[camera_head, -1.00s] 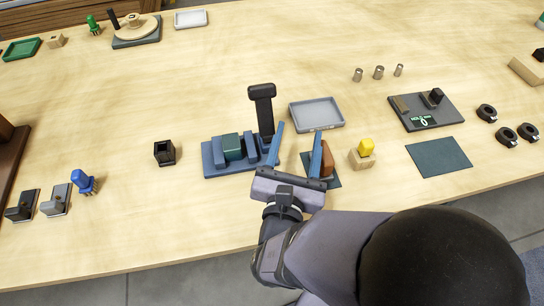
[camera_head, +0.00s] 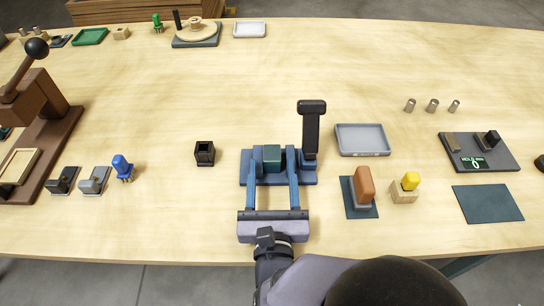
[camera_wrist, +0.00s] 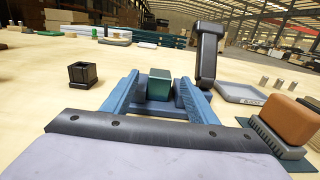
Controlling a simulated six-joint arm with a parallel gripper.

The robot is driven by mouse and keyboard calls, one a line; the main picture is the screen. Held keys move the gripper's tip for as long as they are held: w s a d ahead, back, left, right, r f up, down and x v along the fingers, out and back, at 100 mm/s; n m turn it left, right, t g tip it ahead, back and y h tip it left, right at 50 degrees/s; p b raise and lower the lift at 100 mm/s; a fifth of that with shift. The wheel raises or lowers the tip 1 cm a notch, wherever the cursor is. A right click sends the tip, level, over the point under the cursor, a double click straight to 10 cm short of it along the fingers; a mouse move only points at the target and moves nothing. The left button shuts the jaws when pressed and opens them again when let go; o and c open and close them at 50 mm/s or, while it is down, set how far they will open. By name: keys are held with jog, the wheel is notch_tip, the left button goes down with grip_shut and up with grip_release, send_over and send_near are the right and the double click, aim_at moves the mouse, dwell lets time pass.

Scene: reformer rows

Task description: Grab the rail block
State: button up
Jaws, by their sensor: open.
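A dark green block (camera_head: 271,156), which I take as the rail block, sits on a blue fixture (camera_head: 244,178) with a tall black post beside it. The block also shows in the wrist view (camera_wrist: 159,85), just beyond my fingers. My gripper (camera_head: 272,172) is open, with its two long blue fingers pointing away across the table at the fixture. In the wrist view, my gripper (camera_wrist: 158,96) has one finger on each side of the block's line. I cannot tell whether the fingers touch the block or fixture. The fingers partly hide the fixture.
The black post (camera_head: 311,130) rises at the fixture's right. A brown-handled brush (camera_head: 364,187) stands on a dark mat to the right, near a wooden block with a yellow top (camera_head: 410,182). A grey tray (camera_head: 362,139) lies behind. A small black box (camera_head: 204,153) stands left.

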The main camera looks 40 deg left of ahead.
aim_at(272, 162)
jog(key=shift+x, duration=2.7)
jog(key=c, duration=1.2)
